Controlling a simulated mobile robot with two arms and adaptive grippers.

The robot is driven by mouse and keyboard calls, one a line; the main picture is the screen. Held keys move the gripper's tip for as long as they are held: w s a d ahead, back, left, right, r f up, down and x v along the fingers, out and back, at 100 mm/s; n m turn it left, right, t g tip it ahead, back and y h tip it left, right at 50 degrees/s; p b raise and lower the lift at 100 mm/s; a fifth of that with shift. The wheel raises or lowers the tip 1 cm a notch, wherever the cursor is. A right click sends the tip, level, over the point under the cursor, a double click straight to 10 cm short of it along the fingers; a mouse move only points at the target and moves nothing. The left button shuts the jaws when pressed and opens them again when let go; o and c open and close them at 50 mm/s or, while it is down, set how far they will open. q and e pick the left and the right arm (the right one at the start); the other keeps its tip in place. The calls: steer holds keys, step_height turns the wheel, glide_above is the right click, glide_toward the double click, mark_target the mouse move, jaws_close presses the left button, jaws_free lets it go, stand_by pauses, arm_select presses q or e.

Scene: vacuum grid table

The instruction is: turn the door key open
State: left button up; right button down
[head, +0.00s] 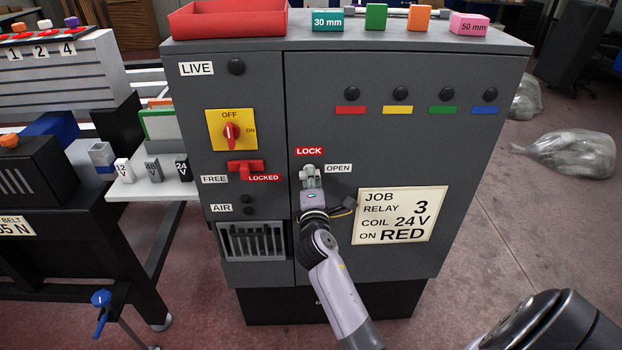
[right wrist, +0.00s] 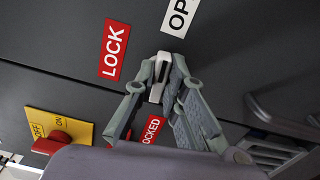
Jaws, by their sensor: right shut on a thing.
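The door key (right wrist: 157,78) shows in the right wrist view as a small pale piece between my fingers, at the grey cabinet door (head: 460,150). My right gripper (head: 310,172) is shut on it, and the fingers hide most of it in the head view. In the right wrist view, the gripper (right wrist: 160,72) has a finger on each side of the key. The red LOCK label (head: 310,151) is just above the key and the white OPEN label (head: 338,168) is to its right. My left gripper is not in view.
Left of the door are a red rotary switch (head: 231,132) on a yellow plate, its handle upright towards OFF, and a red latch (head: 246,169) between FREE and LOCKED labels. A job card (head: 400,215) is on the door. A red tray (head: 228,22) and several blocks stand on top.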

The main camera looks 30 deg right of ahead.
steer(key=c, duration=1.6)
jaws_free()
steer(key=shift+d+r, duration=0.15)
steer(key=shift+r, duration=0.2)
steer(key=shift+c, duration=0.2)
steer(key=shift+f, duration=0.15)
steer(key=shift+f, duration=0.15)
steer(key=v, duration=0.7)
steer(key=shift+s, duration=0.1)
